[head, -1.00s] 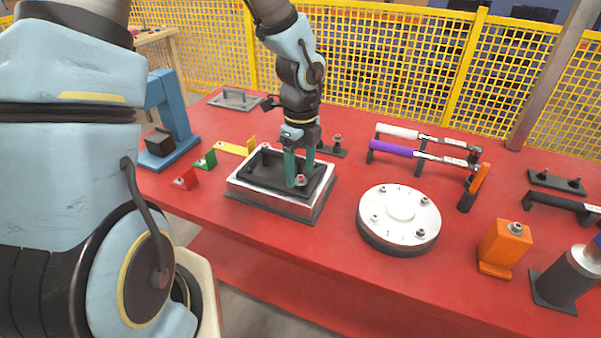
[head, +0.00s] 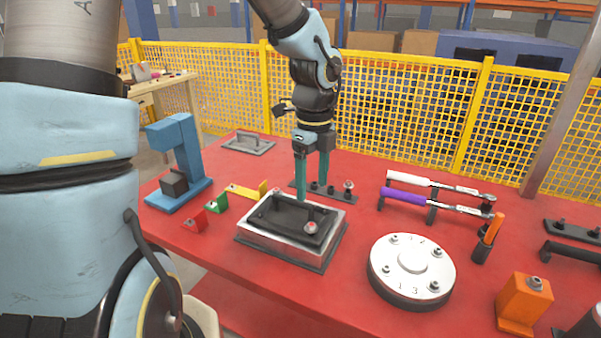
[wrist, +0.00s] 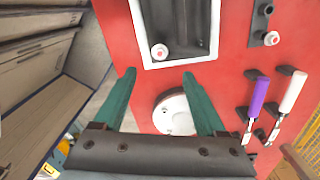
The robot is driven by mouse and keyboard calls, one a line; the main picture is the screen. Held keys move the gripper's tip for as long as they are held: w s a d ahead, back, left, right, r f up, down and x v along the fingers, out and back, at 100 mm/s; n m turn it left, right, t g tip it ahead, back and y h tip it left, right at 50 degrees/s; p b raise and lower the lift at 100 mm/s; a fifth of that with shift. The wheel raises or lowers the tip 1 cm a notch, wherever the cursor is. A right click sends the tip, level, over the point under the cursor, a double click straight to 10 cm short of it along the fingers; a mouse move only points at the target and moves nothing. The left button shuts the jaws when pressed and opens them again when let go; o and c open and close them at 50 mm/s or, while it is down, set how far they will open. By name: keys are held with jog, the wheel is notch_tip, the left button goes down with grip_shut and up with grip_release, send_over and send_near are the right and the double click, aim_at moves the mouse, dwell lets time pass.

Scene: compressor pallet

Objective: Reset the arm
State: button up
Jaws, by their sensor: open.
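My gripper (head: 313,172) has two green fingers, spread apart with nothing between them. It hangs over the back part of the silver tray-like block with a dark top (head: 291,247) on the red table. In the wrist view my gripper (wrist: 160,98) is also open and empty, and the dark-topped block (wrist: 190,58) lies beyond the fingertips. A red-and-white knob (head: 311,228) sits on the block's front right corner. The round white disc (head: 411,267) stands to the right of the block; it shows between the fingers in the wrist view (wrist: 176,118).
A white-handled tool (head: 408,178) and a purple-handled tool (head: 403,196) rest on a rack at the back right. An orange block (head: 525,303) stands front right. A blue stand (head: 178,160) and small red, green and yellow brackets are at left. A yellow mesh fence (head: 400,110) runs behind.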

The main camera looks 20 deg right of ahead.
jog(key=w+a+n+t, duration=0.1)
jog(key=a+n, duration=2.4)
jog(key=n, duration=0.3)
jog(key=shift+a+r+n+t, duration=0.15)
jog(key=shift+a+n+t, duration=0.05)
jog(key=shift+n+t, duration=0.1)
jog(key=shift+w, duration=0.1)
